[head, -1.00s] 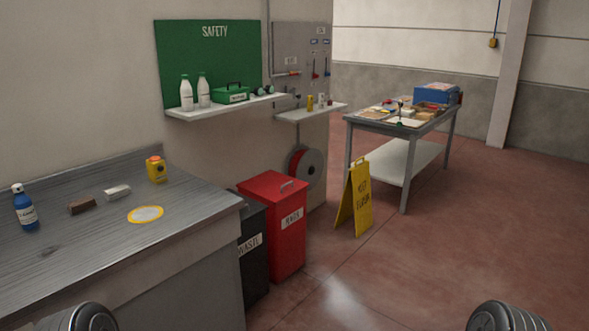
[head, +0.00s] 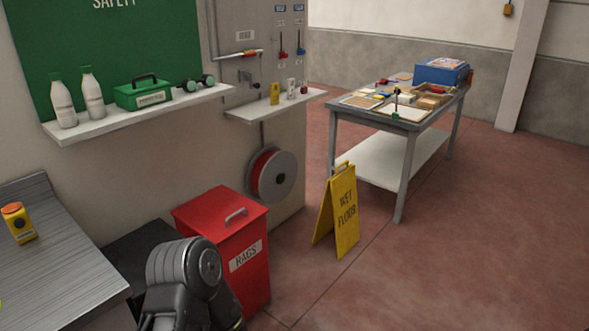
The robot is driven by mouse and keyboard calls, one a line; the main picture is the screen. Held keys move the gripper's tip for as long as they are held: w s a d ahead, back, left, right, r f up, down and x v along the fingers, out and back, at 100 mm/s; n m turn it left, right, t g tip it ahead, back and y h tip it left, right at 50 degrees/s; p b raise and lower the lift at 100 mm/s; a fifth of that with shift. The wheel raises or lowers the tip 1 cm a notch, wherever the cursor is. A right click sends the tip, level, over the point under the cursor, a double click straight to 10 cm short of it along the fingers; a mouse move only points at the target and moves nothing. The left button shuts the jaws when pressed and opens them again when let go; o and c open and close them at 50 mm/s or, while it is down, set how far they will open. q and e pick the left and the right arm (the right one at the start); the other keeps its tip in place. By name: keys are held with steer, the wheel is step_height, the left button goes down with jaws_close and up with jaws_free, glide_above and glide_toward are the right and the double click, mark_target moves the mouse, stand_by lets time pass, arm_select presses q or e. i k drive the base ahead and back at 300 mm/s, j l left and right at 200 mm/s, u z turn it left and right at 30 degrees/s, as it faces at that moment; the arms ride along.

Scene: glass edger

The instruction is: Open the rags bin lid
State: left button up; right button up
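The red rags bin (head: 248,263) stands on the floor in the lower middle of the head view, with a white RAGS label on its front. Its red lid (head: 205,206) is shut and carries a light grey handle (head: 236,214) on top. A dark grey arm part of mine is in front of the bin's lower left side and hides it. The fingers of both grippers are out of view, so I cannot see what they hold.
A black bin (head: 140,255) stands left of the rags bin, beside the grey counter (head: 62,265). A yellow wet floor sign (head: 345,212) stands to the right. A hose reel (head: 272,176) and shelf (head: 150,112) are on the wall.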

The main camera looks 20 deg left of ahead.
mark_target(216, 215)
steer(key=i+l+u, duration=0.1)
steer(key=i+u, duration=0.25)
steer(key=i, duration=0.2)
steer(key=i+l+u, duration=0.35)
steer(key=i, duration=0.15)
steer(key=i+l+u, duration=0.35)
steer(key=i, duration=0.15)
steer(key=i+l+u, duration=0.7)
steer(key=l+u, duration=0.25)
steer(key=i+l+u, duration=0.15)
steer(key=l+u, duration=0.15)
steer(key=l, duration=0.15)
